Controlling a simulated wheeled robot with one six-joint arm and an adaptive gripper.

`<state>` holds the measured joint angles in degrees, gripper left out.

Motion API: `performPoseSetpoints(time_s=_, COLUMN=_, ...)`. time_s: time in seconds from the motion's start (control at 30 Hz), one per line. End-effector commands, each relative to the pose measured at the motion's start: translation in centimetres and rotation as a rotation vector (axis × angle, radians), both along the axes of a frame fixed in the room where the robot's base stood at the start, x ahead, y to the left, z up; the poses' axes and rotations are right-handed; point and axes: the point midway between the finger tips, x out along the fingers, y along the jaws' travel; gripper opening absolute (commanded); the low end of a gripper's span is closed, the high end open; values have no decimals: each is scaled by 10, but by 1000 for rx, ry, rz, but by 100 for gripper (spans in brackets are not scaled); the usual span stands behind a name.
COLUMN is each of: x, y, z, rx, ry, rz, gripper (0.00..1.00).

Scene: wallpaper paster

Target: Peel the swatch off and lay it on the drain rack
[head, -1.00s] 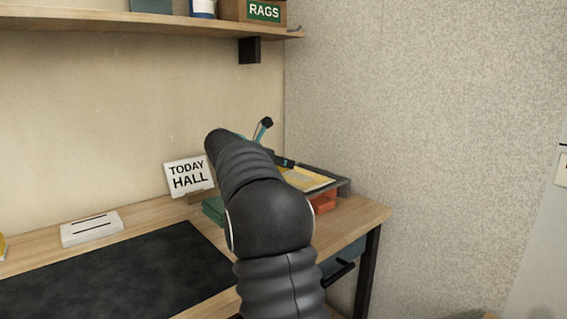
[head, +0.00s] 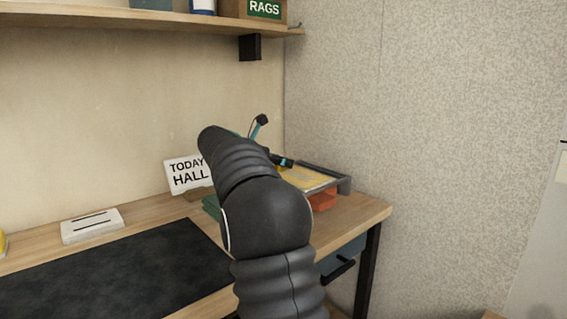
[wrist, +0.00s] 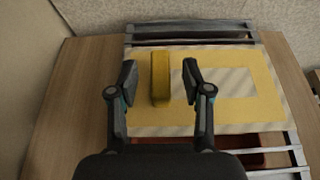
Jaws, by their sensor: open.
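The swatch (wrist: 230,115), a flat yellow sheet with a paler striped rectangle, lies across the grey-barred drain rack (wrist: 186,38) in the wrist view. A thick yellow block (wrist: 160,80) stands out over the left part of the sheet; whether it is joined to it I cannot tell. My gripper (wrist: 160,77) is open, one finger on each side of the block, with gaps on both sides. In the head view, my arm hides most of my gripper and part of the rack (head: 343,185); some of the yellow swatch (head: 312,179) shows.
The rack stands at the bench's right end, by the textured wall, with an orange item (head: 322,199) underneath. A TODAY HALL sign (head: 189,175), a white slotted box (head: 92,226) and a dark mat (head: 110,278) are to the left. A shelf (head: 120,32) hangs above.

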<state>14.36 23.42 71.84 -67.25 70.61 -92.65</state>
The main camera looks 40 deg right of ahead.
Motion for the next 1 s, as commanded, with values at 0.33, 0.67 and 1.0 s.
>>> performPoseSetpoints(time_s=0.33, x=-5, y=64, z=28, rx=-1, ry=-2, rz=4, gripper=49)
performPoseSetpoints(time_s=0.67, x=-7, y=91, z=39, rx=0, ry=0, rz=0, gripper=49)
performPoseSetpoints(time_s=1.0, x=-8, y=92, z=40, rx=0, ry=0, rz=0, gripper=49)
